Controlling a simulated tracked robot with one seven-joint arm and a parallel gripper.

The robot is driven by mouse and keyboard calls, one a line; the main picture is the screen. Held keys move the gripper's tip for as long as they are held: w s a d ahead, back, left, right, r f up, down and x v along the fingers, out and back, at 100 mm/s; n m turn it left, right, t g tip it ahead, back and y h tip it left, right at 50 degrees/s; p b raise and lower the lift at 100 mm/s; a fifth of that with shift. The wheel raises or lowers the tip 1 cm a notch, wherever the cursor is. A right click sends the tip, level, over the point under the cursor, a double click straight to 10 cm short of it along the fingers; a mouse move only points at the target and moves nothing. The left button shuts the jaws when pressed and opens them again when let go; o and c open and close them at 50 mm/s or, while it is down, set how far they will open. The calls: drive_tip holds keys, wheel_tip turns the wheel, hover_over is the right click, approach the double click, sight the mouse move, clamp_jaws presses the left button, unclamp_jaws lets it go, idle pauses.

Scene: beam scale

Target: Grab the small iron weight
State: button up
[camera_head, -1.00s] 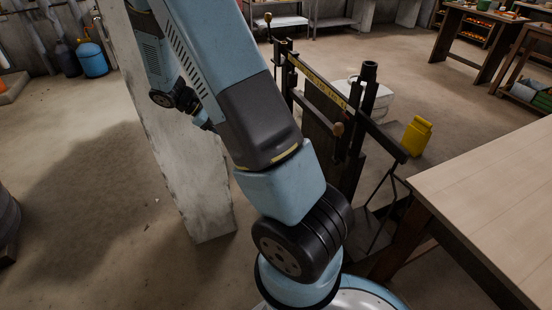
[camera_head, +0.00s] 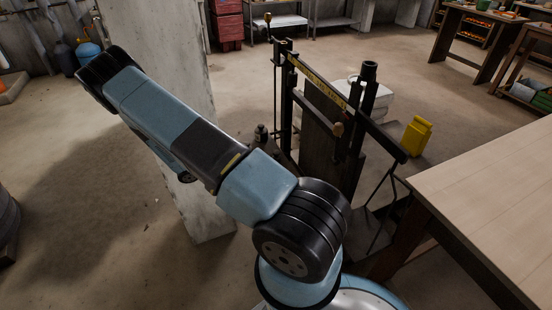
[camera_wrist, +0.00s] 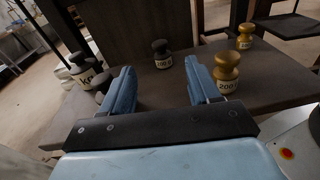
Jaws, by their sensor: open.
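A small dark iron weight (camera_wrist: 162,58) with a pale label stands upright on the dark wooden platform (camera_wrist: 158,92) in the wrist view. My gripper (camera_wrist: 159,66) is open, with its two blue fingers apart and nothing held between them. The small iron weight shows beyond the fingertips, roughly centred in the gap and not touched. In the head view my arm reaches to the left, and my gripper is not visible there.
A larger iron weight (camera_wrist: 86,72) stands left of the fingers, with a dark shape partly hidden beside it. Two brass weights stand at right: one (camera_wrist: 227,78) close to the right finger, one (camera_wrist: 244,37) farther back. The beam scale (camera_head: 325,85) and workbench (camera_head: 490,180) are right of my arm.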

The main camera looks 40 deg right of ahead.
sight(276, 152)
drive_tip(key=shift+d+f+n+h, duration=0.2)
drive_tip(key=shift+f+n+h, duration=0.2)
drive_tip(key=shift+f, duration=0.5)
drive_tip(key=shift+s+d+f, duration=0.15)
drive_tip(key=shift+d+f, duration=0.05)
drive_tip(key=shift+d, duration=0.25)
drive_tip(key=x, duration=0.7)
drive_tip(key=shift+d, duration=0.4)
drive_tip(key=shift+x, duration=2.65)
drive_tip(key=shift+s+r, duration=0.1)
drive_tip(key=shift+c, duration=0.4)
clamp_jaws()
